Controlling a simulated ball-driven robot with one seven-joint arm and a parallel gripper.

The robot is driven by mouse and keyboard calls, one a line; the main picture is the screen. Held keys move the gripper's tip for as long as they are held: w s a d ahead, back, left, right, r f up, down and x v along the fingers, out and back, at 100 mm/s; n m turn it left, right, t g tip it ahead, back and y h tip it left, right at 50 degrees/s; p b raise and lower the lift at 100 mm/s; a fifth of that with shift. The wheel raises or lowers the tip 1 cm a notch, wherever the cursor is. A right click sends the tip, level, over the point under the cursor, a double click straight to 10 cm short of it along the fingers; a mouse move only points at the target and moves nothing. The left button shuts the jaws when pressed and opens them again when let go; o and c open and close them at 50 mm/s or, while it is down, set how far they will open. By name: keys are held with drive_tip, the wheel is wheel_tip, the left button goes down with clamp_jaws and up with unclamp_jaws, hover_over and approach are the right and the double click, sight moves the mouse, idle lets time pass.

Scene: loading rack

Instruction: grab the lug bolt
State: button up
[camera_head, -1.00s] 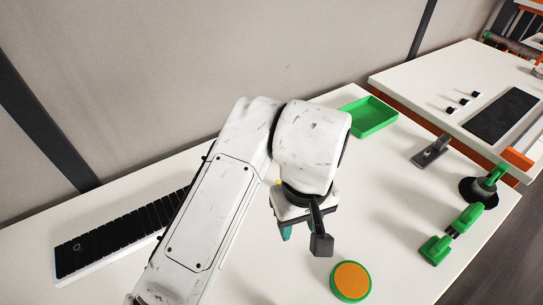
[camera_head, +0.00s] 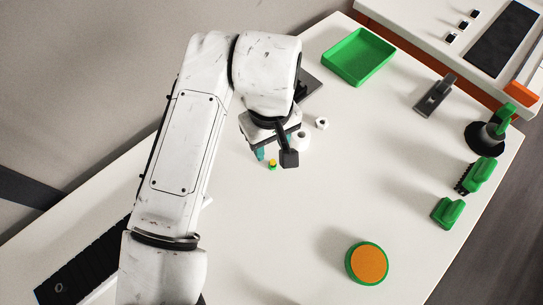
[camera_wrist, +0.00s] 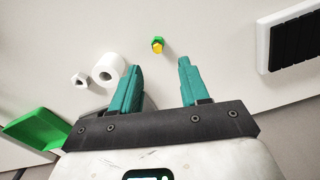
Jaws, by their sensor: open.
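A small bolt (camera_head: 272,164) with a green base and a yellow top stands on the white table, just below my gripper in the head view; it looks like the lug bolt. In the wrist view the bolt (camera_wrist: 158,44) lies beyond the fingertips, in line with the gap between them. My gripper (camera_wrist: 160,66) is open with two teal fingers and nothing between them. In the head view one teal finger shows left of the bolt; the other is mostly hidden behind the dark wrist part.
A white ring (camera_wrist: 108,68) and white hex nut (camera_wrist: 80,79) lie left of the fingers in the wrist view. A green tray (camera_head: 358,56), orange-topped disc (camera_head: 368,262), grey clamp-like part (camera_head: 434,96) and green blocks (camera_head: 449,211) stand around. The table's middle is clear.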

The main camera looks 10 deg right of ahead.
sight(273, 161)
drive_tip(key=shift+s+d+f+p, duration=0.1)
drive_tip(key=shift+f+p, duration=0.2)
drive_tip(key=shift+f, duration=1.25)
drive_tip(key=shift+d+f+p, duration=0.1)
drive_tip(key=shift+f+p, duration=0.15)
drive_tip(key=shift+f, duration=1.25)
clamp_jaws()
